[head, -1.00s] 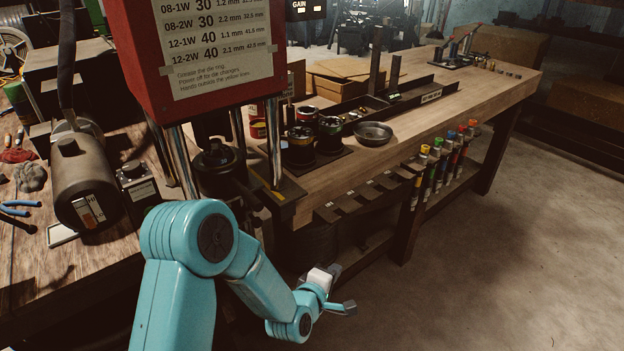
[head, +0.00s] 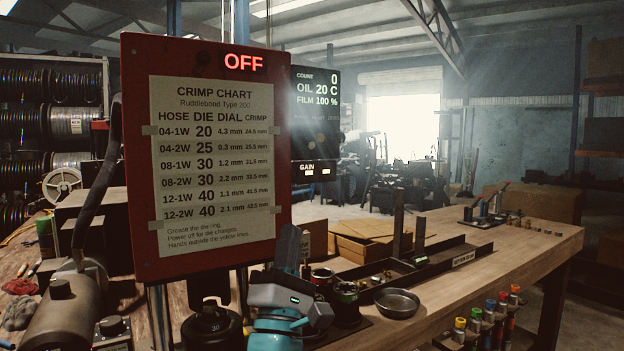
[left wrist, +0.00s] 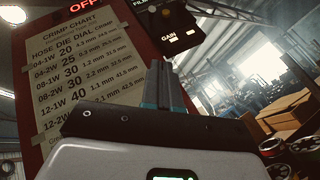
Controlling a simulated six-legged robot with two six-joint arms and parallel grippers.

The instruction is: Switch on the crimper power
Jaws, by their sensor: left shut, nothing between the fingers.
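The crimper's red head panel (head: 128,150) stands upright at centre left in the head view. Its red display (head: 245,62) reads OFF, and a crimp chart (head: 212,150) is taped below it. The panel (left wrist: 20,95) also fills the left of the left wrist view, where the display (left wrist: 88,5) is cut off by the top edge. My left gripper (head: 290,232) is shut and empty, pointing up in front of the panel's lower right corner. Its fingers (left wrist: 163,70) are together in the wrist view. I cannot make out a power switch. My right gripper is not in view.
A dark monitor (head: 315,110) with count, oil and film readings hangs behind the panel's right edge. A grey motor cylinder (head: 62,318) and a small dial box (head: 112,335) stand at lower left. A metal bowl (head: 396,303) sits on the wooden bench (head: 500,255).

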